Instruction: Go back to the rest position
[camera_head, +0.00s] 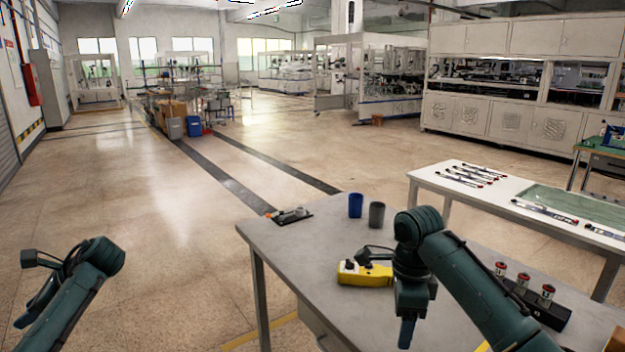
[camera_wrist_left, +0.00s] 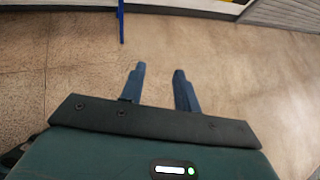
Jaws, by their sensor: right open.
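My left gripper (camera_head: 24,320) is at the far left in the head view, out over the bare floor and away from the table. In the left wrist view its two blue fingers (camera_wrist_left: 159,72) stand apart with only floor between them. My right gripper (camera_head: 405,335) points down over the grey table (camera_head: 300,255), in front of a yellow device (camera_head: 365,274). It is open, and I see nothing held in it. Its two fingers overlap in this view.
A blue cup (camera_head: 355,205) and a grey cup (camera_head: 377,215) stand at the table's back edge, near a small black tray (camera_head: 289,216). A black rack (camera_head: 545,308) with several red-topped cylinders is beside my right arm. A white table (camera_head: 440,178) stands behind. Floor at left is clear.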

